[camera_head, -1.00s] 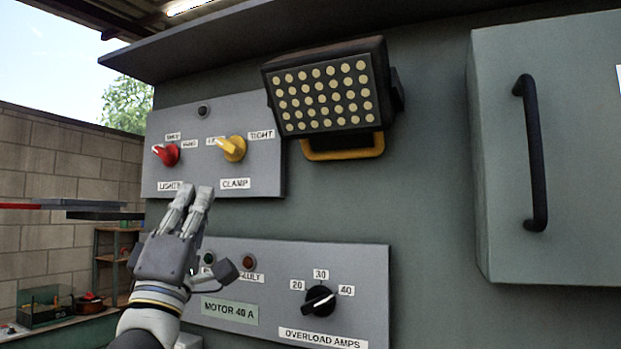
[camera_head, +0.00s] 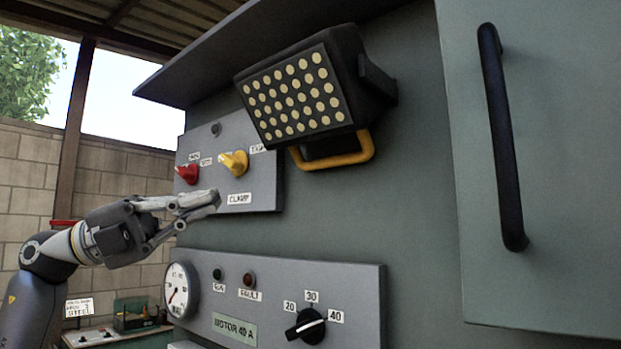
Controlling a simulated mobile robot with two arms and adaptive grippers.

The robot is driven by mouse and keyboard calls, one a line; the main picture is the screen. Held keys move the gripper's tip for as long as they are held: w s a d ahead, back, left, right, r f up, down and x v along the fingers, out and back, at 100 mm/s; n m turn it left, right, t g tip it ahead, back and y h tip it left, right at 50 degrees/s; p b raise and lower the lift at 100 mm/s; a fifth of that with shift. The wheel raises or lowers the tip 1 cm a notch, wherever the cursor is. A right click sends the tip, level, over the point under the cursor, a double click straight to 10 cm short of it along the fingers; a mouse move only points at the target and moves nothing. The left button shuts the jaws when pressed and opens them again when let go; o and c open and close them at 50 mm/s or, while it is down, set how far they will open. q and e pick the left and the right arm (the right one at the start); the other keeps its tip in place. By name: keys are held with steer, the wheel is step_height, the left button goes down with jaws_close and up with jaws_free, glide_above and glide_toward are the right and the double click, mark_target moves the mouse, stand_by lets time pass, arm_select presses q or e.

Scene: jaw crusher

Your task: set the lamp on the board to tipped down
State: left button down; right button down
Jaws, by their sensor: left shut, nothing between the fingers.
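The lamp (camera_head: 292,93) is a dark box with a face of several pale round LEDs, mounted on the green-grey board (camera_head: 410,240). Its face looks outward toward me and to the left. A yellow handle (camera_head: 345,155) hangs below its lower edge. My left gripper (camera_head: 217,199) is shut and empty. It is in front of the upper switch panel, to the lower left of the lamp and handle, apart from both. My right gripper is not in view.
The upper panel holds a red knob (camera_head: 187,173) and a yellow clamp knob (camera_head: 234,162) close to my left gripper. Below are a gauge (camera_head: 181,289) and a black overload dial (camera_head: 306,326). A cabinet door with a black handle (camera_head: 502,135) juts out at right.

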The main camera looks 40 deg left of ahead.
arm_select(q)
steer(key=p, duration=0.9)
glide_toward(324, 165)
steer(key=shift+y, duration=0.3)
steer(key=shift+r+x, duration=0.15)
steer(key=shift+x, duration=0.95)
steer(key=shift+r+x, duration=0.1)
steer(key=shift+x, duration=1)
steer(key=shift+s, duration=0.15)
